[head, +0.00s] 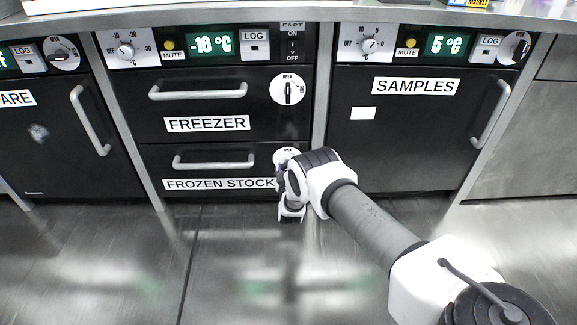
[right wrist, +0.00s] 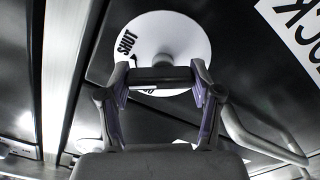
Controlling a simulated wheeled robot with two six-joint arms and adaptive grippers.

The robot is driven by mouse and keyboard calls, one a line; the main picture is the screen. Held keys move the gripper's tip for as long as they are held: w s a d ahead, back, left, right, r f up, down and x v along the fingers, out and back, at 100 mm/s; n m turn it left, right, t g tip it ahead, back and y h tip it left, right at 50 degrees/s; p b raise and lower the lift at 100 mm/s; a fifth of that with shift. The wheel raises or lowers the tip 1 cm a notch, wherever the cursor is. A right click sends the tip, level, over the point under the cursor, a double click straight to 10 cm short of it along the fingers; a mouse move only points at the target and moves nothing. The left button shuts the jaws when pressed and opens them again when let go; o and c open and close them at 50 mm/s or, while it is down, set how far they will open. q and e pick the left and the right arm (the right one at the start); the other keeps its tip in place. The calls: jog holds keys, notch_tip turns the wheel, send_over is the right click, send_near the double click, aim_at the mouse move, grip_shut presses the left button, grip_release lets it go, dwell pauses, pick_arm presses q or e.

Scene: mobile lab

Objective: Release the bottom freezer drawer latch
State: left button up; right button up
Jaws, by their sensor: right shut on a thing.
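The bottom freezer drawer (head: 156,155) is closed, with a bar handle (head: 213,163) and a "FROZEN STOCK" label (head: 218,184). Its latch is a round white dial (head: 287,153) at the drawer's right side, mostly hidden by my right gripper (head: 281,184). In the right wrist view the dial (right wrist: 172,32) shows the word "SHUT", and a second word is mostly covered. My right gripper (right wrist: 165,76) is shut on the dark latch knob (right wrist: 162,78) in front of the dial. The knob's exact angle is hard to tell. My left gripper is not in view.
The upper "FREEZER" drawer (head: 195,108) is closed and has its own dial (head: 289,89). The closed "SAMPLES" door (head: 410,135) stands to the right, and another closed unit (head: 50,130) to the left. The metal floor (head: 110,270) in front is clear.

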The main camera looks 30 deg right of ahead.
jog(key=n+b, duration=0.1)
jog(key=n, duration=0.4)
jog(key=shift+w+a+n, duration=0.1)
jog(key=shift+n, duration=0.2)
jog(key=n, duration=0.5)
jog(key=shift+a, duration=0.1)
jog(key=shift+n, duration=0.3)
jog(key=o, duration=1.2)
jog(key=shift+c, duration=0.2)
jog(key=v, duration=1.2)
